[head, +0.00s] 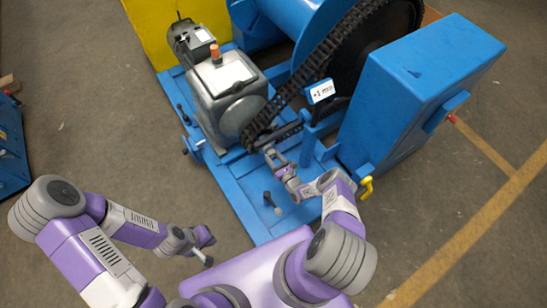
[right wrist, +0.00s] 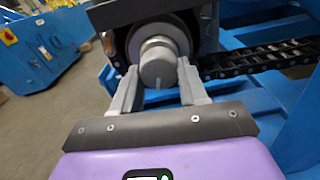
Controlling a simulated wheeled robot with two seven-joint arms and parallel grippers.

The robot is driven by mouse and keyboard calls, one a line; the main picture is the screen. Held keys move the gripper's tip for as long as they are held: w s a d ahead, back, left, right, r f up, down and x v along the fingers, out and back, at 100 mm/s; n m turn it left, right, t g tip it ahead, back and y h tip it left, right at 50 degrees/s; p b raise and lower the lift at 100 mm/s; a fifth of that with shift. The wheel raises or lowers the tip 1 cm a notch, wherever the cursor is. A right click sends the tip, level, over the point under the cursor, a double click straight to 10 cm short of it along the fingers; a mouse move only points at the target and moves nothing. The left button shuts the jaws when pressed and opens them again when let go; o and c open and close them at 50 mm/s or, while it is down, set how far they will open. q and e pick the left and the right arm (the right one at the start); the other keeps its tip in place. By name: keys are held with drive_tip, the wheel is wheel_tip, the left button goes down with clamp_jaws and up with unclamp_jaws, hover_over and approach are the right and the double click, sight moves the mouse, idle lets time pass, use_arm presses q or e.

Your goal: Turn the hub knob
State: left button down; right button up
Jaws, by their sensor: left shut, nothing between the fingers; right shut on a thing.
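The hub knob (right wrist: 158,65) is a grey round knob with a pale line on its face. In the right wrist view it sits between the two fingers of my right gripper (right wrist: 157,88), which is shut on it. In the head view my right gripper (head: 270,150) reaches the small hub at the lower end of the chain, and the knob is mostly hidden there. My left gripper (head: 207,258) is shut and empty, low over the floor, well away from the machine.
A black chain (head: 312,70) runs from the hub up to a large dark sprocket. A grey motor housing (head: 228,90) stands left of the hub. A big blue box (head: 405,85) stands to the right. A yellow hook-like handle (head: 367,187) sits near my right arm.

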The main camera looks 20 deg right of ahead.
drive_tip(key=o, duration=1.1)
drive_tip(key=shift+c, duration=0.2)
drive_tip(key=s+d+p, duration=0.1)
drive_tip(key=s, duration=0.6)
drive_tip(key=shift+s, duration=0.3)
drive_tip(key=w+a+r+n+g+y+p, duration=0.15)
drive_tip(key=a+r+n+g+p, duration=0.35)
drive_tip(key=a+r+n+g, duration=0.75)
drive_tip(key=s+a+r+n+g+p, duration=0.1)
drive_tip(key=s+a+r+n+g, duration=0.1)
drive_tip(key=s+r+n, duration=0.4)
drive_tip(key=s+a+r+n+g+p, duration=0.2)
drive_tip(key=s+r+n, duration=0.4)
drive_tip(key=s+n, duration=0.8)
drive_tip(key=shift+s+a+g, duration=0.25)
drive_tip(key=shift+a+g, duration=0.2)
drive_tip(key=shift+a, duration=0.1)
